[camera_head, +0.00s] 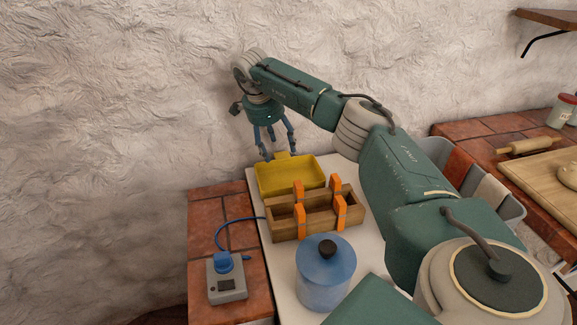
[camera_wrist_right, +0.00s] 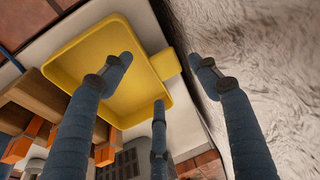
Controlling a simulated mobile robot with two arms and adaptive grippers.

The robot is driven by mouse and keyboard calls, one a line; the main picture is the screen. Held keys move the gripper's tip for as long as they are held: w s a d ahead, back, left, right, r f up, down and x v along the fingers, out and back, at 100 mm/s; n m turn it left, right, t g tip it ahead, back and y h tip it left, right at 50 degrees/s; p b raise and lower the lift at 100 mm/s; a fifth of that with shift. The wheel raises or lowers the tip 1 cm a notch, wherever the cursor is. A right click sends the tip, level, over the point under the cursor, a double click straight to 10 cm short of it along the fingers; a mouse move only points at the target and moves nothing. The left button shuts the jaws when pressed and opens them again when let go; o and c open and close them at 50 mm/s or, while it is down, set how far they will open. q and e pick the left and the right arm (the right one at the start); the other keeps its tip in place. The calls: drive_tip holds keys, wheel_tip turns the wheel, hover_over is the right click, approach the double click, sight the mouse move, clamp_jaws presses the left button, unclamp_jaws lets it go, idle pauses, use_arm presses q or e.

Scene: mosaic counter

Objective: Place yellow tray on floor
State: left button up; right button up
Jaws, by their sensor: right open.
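The yellow tray (camera_head: 288,176) lies on the white surface at the back of the counter, near the wall. It has a small tab on its far side. It also shows in the right wrist view (camera_wrist_right: 92,52), with the tab at its right edge. My right gripper (camera_head: 279,153) is open and empty, with its fingers pointing down just above the tray's far edge. In the right wrist view its fingers (camera_wrist_right: 165,75) spread on either side of the tab, apparently not touching it. My left gripper is not in view.
A wooden crate with orange handles (camera_head: 315,219) stands directly in front of the tray. A blue lidded jar (camera_head: 325,275) and a grey device with a blue cable (camera_head: 227,281) are nearer. A grey bin (camera_head: 512,207) is at right. The rough wall (camera_head: 120,120) is close behind.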

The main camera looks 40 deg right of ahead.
sight(282, 158)
drive_tip(key=x, duration=0.2)
drive_tip(key=p+x, duration=0.1)
drive_tip(key=x, duration=0.1)
drive_tip(key=shift+s+f, duration=0.2)
drive_tip(key=shift+s, duration=0.05)
drive_tip(key=shift+d+f, duration=0.2)
drive_tip(key=shift+f, duration=0.2)
drive_tip(key=shift+c, duration=0.2)
drive_tip(key=shift+r, duration=0.1)
drive_tip(key=c, duration=1.2)
